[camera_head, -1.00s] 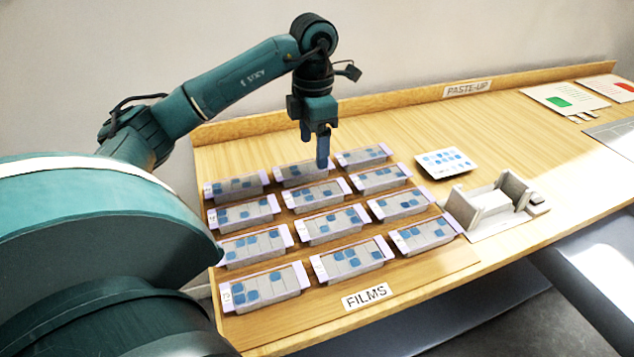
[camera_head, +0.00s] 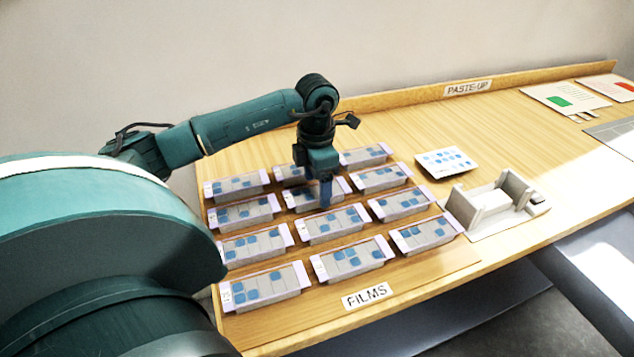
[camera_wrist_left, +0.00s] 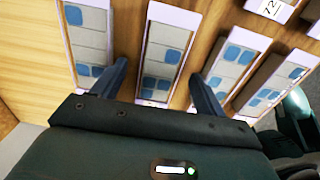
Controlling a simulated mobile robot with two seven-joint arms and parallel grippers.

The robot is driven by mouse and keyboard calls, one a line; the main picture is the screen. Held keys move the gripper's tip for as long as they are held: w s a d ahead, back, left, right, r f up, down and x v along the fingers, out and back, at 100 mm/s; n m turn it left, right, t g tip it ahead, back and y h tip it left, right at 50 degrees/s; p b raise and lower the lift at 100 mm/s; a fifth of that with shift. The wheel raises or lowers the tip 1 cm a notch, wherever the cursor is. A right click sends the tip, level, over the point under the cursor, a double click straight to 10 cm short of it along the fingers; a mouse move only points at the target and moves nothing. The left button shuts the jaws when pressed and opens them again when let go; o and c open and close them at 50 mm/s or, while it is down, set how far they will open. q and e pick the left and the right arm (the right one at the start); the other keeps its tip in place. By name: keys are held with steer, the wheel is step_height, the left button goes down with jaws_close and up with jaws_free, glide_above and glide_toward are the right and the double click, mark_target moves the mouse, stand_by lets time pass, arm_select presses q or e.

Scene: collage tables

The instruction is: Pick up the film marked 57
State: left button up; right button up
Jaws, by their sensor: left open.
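Several pale films with blue squares and lilac ends stand in rows on the table, such as the front left one (camera_head: 265,287). Their end numbers are too small or hidden, so I cannot tell which is marked 57. My left gripper (camera_head: 325,200) is pointing down over the middle film of the second row (camera_head: 300,200). In the left wrist view my left gripper (camera_wrist_left: 158,88) is open, its fingers on either side of a film (camera_wrist_left: 167,38); nothing is held. Whether the fingers have reached its level is unclear. My right gripper is not in view.
Neighbouring films stand close on both sides, one at left (camera_wrist_left: 90,40) and one at right (camera_wrist_left: 235,60) in the left wrist view. A blue-dotted card (camera_head: 446,162) and a grey holder (camera_head: 490,212) are to the right.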

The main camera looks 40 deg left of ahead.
arm_select(q)
steer(key=c, duration=1)
steer(key=shift+r, duration=0.1)
steer(key=shift+c, duration=0.2)
